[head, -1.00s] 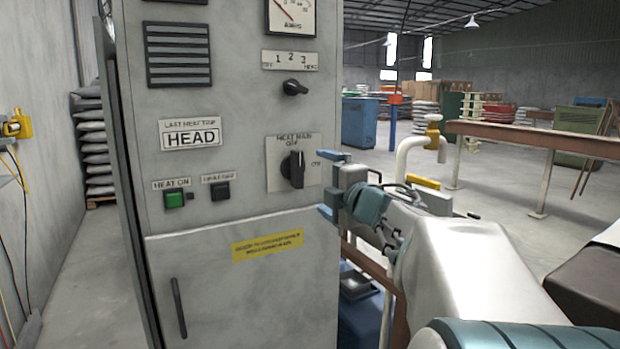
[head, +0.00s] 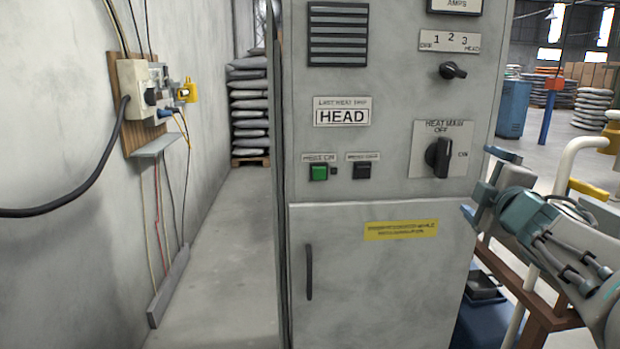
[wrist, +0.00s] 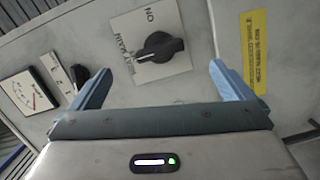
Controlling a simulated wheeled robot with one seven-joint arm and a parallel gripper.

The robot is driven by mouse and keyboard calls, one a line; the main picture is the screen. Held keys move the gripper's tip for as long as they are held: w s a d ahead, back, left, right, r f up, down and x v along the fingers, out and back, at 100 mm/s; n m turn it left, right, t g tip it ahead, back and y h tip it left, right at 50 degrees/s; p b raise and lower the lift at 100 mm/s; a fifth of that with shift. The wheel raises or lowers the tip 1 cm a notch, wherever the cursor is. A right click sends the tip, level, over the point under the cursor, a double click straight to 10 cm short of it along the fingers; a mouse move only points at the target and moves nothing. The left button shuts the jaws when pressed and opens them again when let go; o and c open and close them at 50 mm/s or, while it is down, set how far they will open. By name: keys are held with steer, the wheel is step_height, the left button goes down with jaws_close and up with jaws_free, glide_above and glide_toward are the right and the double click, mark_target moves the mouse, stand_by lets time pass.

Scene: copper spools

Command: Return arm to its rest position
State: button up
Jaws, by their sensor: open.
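My gripper (head: 484,183) is at the right of the head view, beside the right edge of the grey control cabinet (head: 400,275). Its fingers are spread and empty. In the wrist view my gripper (wrist: 155,85) faces the cabinet's front, with the black HEAT MAIN knob (wrist: 160,47) seen between and beyond the two blue fingers. The knob also shows in the head view (head: 438,157), just left of the gripper. No finger appears to touch it. The arm reaches in from the lower right.
A small selector knob (head: 453,71), a green button (head: 318,172) and a door handle (head: 309,271) are on the cabinet. A wall panel with cables (head: 150,90) is at the left. The floor (head: 215,270) between wall and cabinet is clear. A brown bench (head: 535,305) stands under my arm.

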steer(key=s+a+f+m+g+y+p, duration=0.1)
steer(key=s+a+f+m+g+p, duration=0.3)
steer(key=s+a+f+m+g, duration=0.3)
steer(key=s+a+f+m+g+y+p, duration=0.1)
steer(key=s+a+f+m+g+p, duration=0.4)
steer(key=s+a, duration=0.7)
step_height(320, 180, down, 4)
steer(key=s+m+g, duration=0.1)
steer(key=m+g, duration=0.1)
steer(key=shift+s+f+g, duration=0.15)
steer(key=shift+s+g, duration=0.15)
